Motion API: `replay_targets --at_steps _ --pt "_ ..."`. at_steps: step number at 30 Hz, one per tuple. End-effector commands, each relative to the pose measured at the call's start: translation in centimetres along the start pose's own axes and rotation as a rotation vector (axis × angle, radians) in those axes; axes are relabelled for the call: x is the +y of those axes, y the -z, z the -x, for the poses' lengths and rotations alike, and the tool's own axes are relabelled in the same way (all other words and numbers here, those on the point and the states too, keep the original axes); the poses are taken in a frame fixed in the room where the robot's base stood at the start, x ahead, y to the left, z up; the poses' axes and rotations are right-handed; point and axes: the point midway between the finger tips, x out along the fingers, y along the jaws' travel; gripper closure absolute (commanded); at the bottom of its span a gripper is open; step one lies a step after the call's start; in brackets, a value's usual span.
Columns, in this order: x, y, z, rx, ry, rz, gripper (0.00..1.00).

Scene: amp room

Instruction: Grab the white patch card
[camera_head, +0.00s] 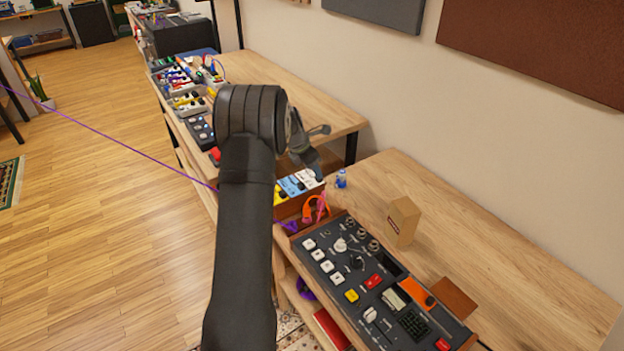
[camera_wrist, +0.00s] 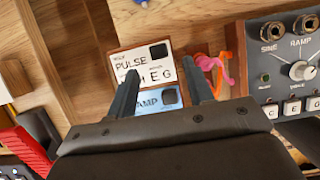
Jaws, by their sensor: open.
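The white patch card (camera_wrist: 143,58) shows in the wrist view, with "PULSE" printed on it and a black square at its upper right. Its lower part is partly covered by my fingers. In the head view it is the rightmost card (camera_head: 309,178) in the row in a small wooden holder. My gripper (camera_wrist: 164,66) is open, with one finger over each side of the card. It holds nothing. In the head view my gripper (camera_head: 318,152) is just above the row. I cannot tell whether the fingers touch the card.
A blue card (camera_wrist: 150,100) marked "RAMP" lies next to the white one, nearer my palm. Orange and pink cables (camera_head: 315,207) hang close by on the right. A control panel (camera_head: 365,285), a small blue bottle (camera_head: 341,179) and a cardboard box (camera_head: 403,221) stand nearby.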

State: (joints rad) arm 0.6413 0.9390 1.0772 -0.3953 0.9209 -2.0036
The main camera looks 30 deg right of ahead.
Motion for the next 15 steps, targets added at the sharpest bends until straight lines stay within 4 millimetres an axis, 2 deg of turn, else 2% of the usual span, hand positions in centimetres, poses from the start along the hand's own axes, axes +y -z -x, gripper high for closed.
replay_targets --at_steps 7,15 --pt "0.0 0.2 -3.8 0.001 0.002 0.000 0.53" --pt "0.1 0.2 -4.2 -0.001 0.000 0.000 0.55"
